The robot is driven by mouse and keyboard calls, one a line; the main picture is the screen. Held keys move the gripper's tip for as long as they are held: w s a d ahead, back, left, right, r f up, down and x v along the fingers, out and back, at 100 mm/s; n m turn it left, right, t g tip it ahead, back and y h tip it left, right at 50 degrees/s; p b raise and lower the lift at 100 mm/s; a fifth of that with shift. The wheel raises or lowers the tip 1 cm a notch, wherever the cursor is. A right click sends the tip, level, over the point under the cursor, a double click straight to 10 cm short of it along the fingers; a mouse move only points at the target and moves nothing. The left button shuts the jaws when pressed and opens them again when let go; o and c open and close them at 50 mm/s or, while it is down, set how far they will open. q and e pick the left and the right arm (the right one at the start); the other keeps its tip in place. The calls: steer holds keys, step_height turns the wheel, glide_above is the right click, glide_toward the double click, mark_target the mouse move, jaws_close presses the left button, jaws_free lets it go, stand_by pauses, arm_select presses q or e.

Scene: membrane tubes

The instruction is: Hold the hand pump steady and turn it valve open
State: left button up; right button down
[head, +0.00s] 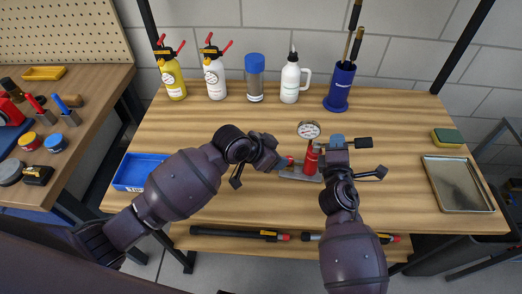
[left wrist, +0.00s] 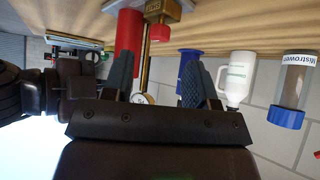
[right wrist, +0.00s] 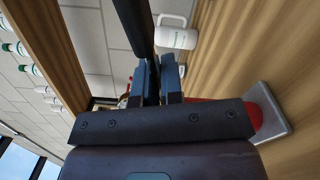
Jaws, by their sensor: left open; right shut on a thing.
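The hand pump has a red upright cylinder (head: 311,160), a grey base plate (head: 299,174) on the bench and a round white gauge (head: 309,130). Its black handle (head: 359,143) sticks out to the right at the top. My right gripper (head: 336,143) is shut on this handle; the handle also shows between the fingers in the right wrist view (right wrist: 135,22). A brass pipe with a red valve knob (left wrist: 159,32) shows in the left wrist view. My left gripper (left wrist: 155,75) is open beside the pump's left side, with the knob beyond its fingertips and apparently untouched.
Behind stand a yellow sprayer (head: 172,80), a white sprayer (head: 215,79), a blue-capped jar (head: 255,80), a white bottle (head: 290,80) and a blue holder (head: 340,88). A blue tray (head: 132,172) lies left, a metal tray (head: 457,184) right. The bench behind the pump is clear.

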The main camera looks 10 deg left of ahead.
arm_select(q)
steer(key=v, duration=0.7)
steer(key=shift+f, duration=0.1)
arm_select(e)
steer(key=c, duration=1.2)
jaws_free()
